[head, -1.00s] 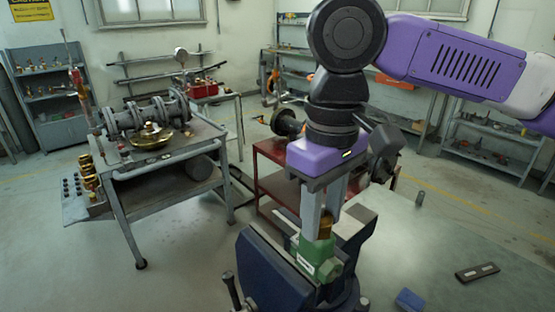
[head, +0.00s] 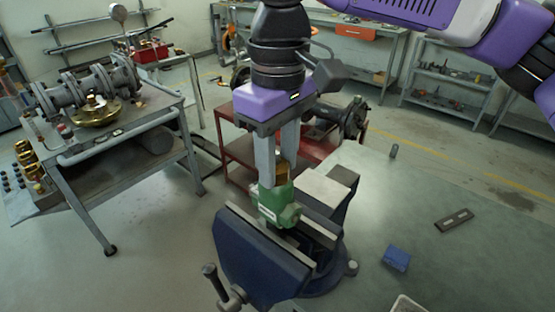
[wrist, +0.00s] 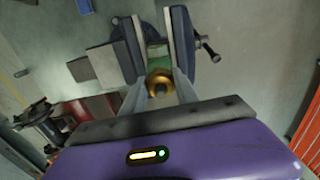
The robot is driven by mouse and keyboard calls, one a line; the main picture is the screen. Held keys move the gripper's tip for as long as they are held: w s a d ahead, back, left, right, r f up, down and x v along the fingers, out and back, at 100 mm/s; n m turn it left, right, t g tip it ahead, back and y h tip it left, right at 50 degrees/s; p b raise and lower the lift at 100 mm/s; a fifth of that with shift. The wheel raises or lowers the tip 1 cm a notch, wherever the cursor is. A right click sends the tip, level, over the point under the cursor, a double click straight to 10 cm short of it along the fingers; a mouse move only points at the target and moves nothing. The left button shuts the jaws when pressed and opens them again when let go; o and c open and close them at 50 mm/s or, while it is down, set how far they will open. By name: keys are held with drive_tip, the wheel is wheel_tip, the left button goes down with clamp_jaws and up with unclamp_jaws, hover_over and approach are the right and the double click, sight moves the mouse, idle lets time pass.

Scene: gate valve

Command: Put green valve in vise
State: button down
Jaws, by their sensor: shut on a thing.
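The green valve (head: 275,207) with a brass top is upright between my fingertips, at the vise. My gripper (head: 275,178) is shut on its brass part (wrist: 160,82), which shows between the fingers in the wrist view. The blue vise (head: 255,255) is open, with pale jaw faces. In the wrist view the valve's green body (wrist: 157,52) shows in the gap between the vise jaws (wrist: 126,48). In the head view the near jaw hides little of the valve. I cannot tell whether the valve touches the vise.
A blue block (head: 396,257) and a dark slotted plate (head: 454,221) lie on the green bench (head: 370,215) right of the vise. A red cart (head: 235,155) stands behind. A grey table (head: 135,140) with pipework is at left. The vise handle (head: 218,285) sticks out in front.

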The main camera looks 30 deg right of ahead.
drive_tip(key=shift+f+b, duration=1.6)
drive_tip(key=shift+f, duration=2.5)
drive_tip(key=c, duration=0.9)
unclamp_jaws()
drive_tip(key=shift+o, duration=0.2)
drive_tip(key=shift+r+p, duration=3.55)
drive_tip(key=shift+p, duration=0.15)
drive_tip(key=shift+s+f, duration=0.1)
drive_tip(key=shift+s, duration=0.05)
